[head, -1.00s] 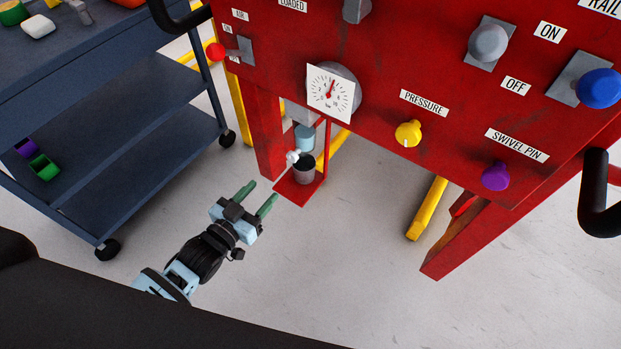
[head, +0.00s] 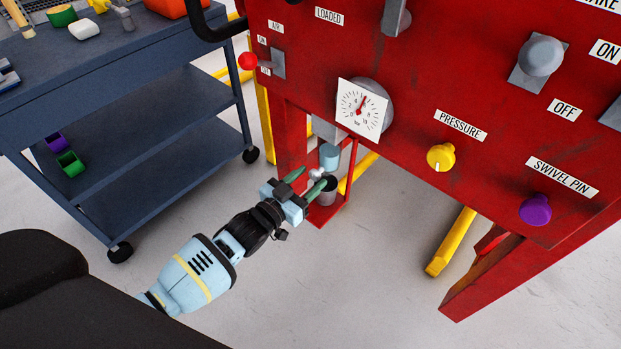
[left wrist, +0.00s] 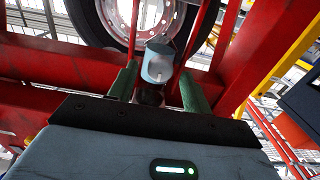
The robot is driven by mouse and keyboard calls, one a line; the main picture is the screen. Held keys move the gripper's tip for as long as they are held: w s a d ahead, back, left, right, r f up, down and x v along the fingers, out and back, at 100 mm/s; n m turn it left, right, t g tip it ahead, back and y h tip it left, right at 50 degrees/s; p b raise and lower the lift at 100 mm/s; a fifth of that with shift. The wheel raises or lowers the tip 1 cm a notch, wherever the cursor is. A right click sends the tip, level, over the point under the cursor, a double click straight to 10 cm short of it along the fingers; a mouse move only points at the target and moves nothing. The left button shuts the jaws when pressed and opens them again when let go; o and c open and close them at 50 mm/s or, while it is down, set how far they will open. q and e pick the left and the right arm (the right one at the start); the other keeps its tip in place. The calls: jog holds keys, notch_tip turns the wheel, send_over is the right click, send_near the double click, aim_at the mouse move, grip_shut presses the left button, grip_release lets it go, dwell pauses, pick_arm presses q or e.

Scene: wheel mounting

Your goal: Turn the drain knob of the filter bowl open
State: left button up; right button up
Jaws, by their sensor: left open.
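The filter bowl (head: 329,157) is a small light-blue cup under the red panel, below the pressure gauge. Its white drain knob (head: 316,174) shows just beneath it. My left gripper (head: 309,180) is open, with its green fingertips at the knob, one on either side of it in the head view. In the left wrist view the bowl (left wrist: 158,64) hangs between the two green fingers, with the pale knob facing the camera. I cannot tell whether a finger touches the knob. My right gripper is not in view.
A dark cup (head: 326,190) stands on a small red shelf (head: 322,217) below the bowl. A red post (head: 292,145) is close on the left. A blue-grey cart (head: 150,120) stands further left. A gauge (head: 361,108) is above.

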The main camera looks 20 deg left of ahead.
pick_arm(q)
jog(key=shift+w+d, duration=0.2)
jog(key=shift+w, duration=0.3)
jog(key=c, duration=0.9)
jog(key=shift+c, duration=0.2)
